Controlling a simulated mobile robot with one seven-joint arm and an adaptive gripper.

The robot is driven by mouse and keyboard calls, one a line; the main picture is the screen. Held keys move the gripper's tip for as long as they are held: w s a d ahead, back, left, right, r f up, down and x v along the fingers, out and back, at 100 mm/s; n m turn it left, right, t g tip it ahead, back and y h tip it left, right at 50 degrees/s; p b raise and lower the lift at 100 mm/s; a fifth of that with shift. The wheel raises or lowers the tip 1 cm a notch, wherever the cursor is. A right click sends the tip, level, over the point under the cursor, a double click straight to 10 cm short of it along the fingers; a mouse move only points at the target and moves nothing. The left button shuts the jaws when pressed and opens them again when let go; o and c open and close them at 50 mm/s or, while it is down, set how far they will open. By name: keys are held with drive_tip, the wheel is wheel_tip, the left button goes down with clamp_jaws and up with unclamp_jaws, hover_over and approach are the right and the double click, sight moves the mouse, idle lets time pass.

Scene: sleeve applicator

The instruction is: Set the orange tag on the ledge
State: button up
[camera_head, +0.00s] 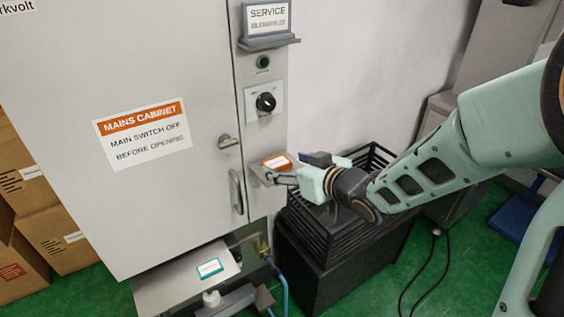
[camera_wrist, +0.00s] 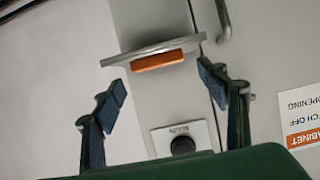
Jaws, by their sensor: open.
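The orange tag (camera_head: 277,162), with a white label face, rests on the small ledge (camera_head: 259,172) on the cabinet's narrow side panel, below the black knob. In the wrist view, which is upside down, the tag (camera_wrist: 158,61) shows its orange edge against the grey ledge (camera_wrist: 120,58). My gripper (camera_head: 290,172) is at the ledge's right side, partly overlapping it in the head view. In the wrist view my gripper (camera_wrist: 163,90) is open, its two blue-grey fingers apart on either side of the tag, with a gap and nothing between the tips.
A black rotary knob (camera_head: 266,102) and a SERVICE sign (camera_head: 268,17) on its holder are above. Door handles (camera_head: 237,191) are left of the ledge. A dark slatted crate (camera_head: 330,235) stands below my arm. A teal-edged tag (camera_head: 209,268) lies on a lower shelf (camera_head: 165,284).

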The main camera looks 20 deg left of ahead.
drive_tip(key=p+v, duration=0.1)
drive_tip(key=v, duration=0.7)
drive_tip(key=shift+s+d+r, duration=0.2)
drive_tip(key=shift+s+d, duration=0.05)
drive_tip(key=shift+w, duration=0.1)
